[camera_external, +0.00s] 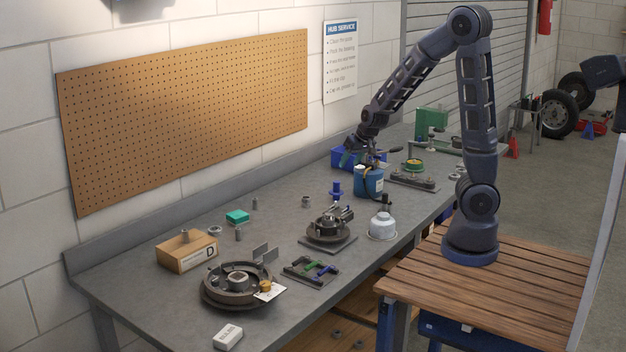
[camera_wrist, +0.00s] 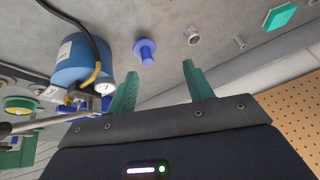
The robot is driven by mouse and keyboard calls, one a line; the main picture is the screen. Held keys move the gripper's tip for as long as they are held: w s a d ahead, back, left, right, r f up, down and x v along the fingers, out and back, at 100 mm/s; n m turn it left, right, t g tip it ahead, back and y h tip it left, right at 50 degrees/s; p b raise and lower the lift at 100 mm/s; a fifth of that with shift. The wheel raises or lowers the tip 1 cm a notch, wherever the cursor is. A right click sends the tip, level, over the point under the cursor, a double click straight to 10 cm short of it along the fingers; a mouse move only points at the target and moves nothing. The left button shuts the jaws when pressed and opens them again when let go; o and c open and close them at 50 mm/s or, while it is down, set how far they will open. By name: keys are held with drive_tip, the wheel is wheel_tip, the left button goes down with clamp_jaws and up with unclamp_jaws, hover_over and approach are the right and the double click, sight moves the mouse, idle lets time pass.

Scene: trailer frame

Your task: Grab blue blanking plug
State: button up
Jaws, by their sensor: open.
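The blue blanking plug (camera_external: 336,188) stands on the grey bench, left of a blue canister. It also shows in the wrist view (camera_wrist: 146,52), a little beyond my fingertips, with its flange and narrower stem visible. My gripper (camera_wrist: 159,72) is open, with two green fingers spread and nothing between them. In the external view my gripper (camera_external: 370,157) is above the bench near the blue canister, up and to the right of the plug. Its fingers are hard to make out there.
The blue canister (camera_external: 369,182) with a hose and gauge (camera_wrist: 104,88) stands close to my gripper. A metal fitting (camera_external: 306,202) and teal block (camera_external: 237,217) lie to the plug's left. A clamp fixture (camera_external: 328,230) sits in front. Bare bench surrounds the plug.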

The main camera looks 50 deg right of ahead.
sight(337, 182)
drive_tip(key=shift+w+d+f+m+t+h, duration=0.15)
drive_tip(key=shift+w+d+f+h, duration=0.45)
drive_tip(key=shift+w+f, duration=0.8)
drive_tip(key=shift+w+d+f+m+t+h, duration=0.1)
drive_tip(key=shift+w+d+f+h, duration=0.15)
drive_tip(key=shift+w+d+f, duration=1.05)
drive_tip(key=shift+w+d+f+m+t+h, duration=0.15)
drive_tip(key=shift+w+d+f+h, duration=0.5)
drive_tip(key=shift+f, duration=1.25)
drive_tip(key=shift+w+a, duration=0.25)
drive_tip(key=shift+a, duration=0.1)
drive_tip(key=shift+y, duration=0.3)
drive_tip(key=shift+x, duration=2.55)
drive_tip(key=shift+a, duration=0.15)
drive_tip(key=shift+c, duration=0.2)
drive_tip(key=c, duration=1.1)
